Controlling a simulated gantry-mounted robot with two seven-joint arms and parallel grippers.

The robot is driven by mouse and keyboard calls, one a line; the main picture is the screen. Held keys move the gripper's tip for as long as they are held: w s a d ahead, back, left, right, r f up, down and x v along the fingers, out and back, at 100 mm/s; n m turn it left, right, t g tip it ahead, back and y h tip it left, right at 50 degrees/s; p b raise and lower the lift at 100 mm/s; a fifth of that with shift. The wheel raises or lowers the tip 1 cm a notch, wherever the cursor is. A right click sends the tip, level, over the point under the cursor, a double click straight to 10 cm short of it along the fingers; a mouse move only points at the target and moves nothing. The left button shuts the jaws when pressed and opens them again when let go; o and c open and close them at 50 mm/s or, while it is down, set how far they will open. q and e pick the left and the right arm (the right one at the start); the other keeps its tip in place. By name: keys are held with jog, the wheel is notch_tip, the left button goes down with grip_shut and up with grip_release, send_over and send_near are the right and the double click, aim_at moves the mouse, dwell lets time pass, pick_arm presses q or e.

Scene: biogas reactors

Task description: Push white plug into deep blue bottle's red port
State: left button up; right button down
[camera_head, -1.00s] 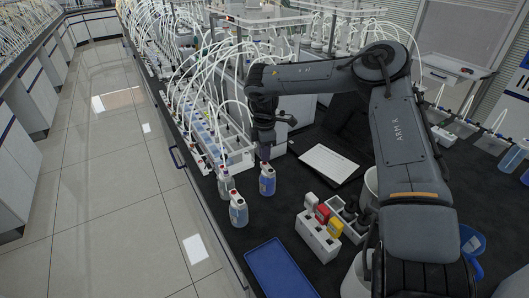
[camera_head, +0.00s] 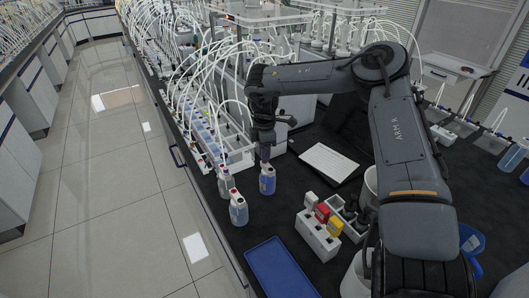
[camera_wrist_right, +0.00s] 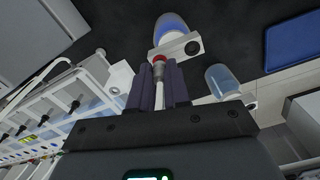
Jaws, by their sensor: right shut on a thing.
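The deep blue bottle (camera_head: 267,182) stands on the dark bench in the head view. In the right wrist view its blue body (camera_wrist_right: 171,24) and white top (camera_wrist_right: 178,45) lie just beyond my fingertips. Its red port (camera_wrist_right: 160,59) shows at the end of the fingers. My right gripper (camera_head: 264,156) points down over the bottle's top and is shut on the white plug (camera_wrist_right: 158,72), a slim pale piece between dark purple fingers (camera_wrist_right: 159,84). The plug's tip is at the red port; I cannot tell how deep it sits. My left gripper is not in view.
A paler blue bottle (camera_head: 238,210) and another bottle (camera_head: 226,182) stand close on the left. A tubed bottle rack (camera_head: 235,155) is behind.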

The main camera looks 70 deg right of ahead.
jog(key=shift+f, duration=0.2)
dwell(0.3)
jog(key=shift+f+b, duration=0.3)
jog(key=shift+f, duration=0.2)
dwell(0.6)
jog(key=c, duration=1)
grip_release()
jog(key=shift+r, duration=0.1)
notch_tip(320, 180, up, 9)
jog(key=shift+p, duration=0.9)
jog(key=shift+r, duration=0.9)
